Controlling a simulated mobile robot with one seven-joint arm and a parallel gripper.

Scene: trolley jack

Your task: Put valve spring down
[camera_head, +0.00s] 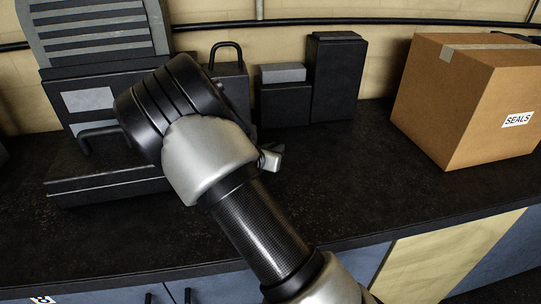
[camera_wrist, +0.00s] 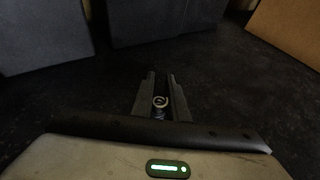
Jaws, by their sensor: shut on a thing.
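My gripper (camera_wrist: 161,102) shows in the wrist view, its two dark fingers pointing away over the black worktop. The valve spring (camera_wrist: 160,101), a small pale metal coil, sits between the fingertips, and the jaws are shut on it. The black worktop (camera_head: 345,190) lies under and beyond the fingers. I cannot tell whether the spring touches it.
A cardboard box labelled SEALS (camera_head: 435,100) stands on the right of the worktop. A tall dark block (camera_head: 338,78) and a lower dark block (camera_head: 285,103) stand at the back. A large dark machine (camera_head: 90,110) stands at the left. The worktop before the box is clear.

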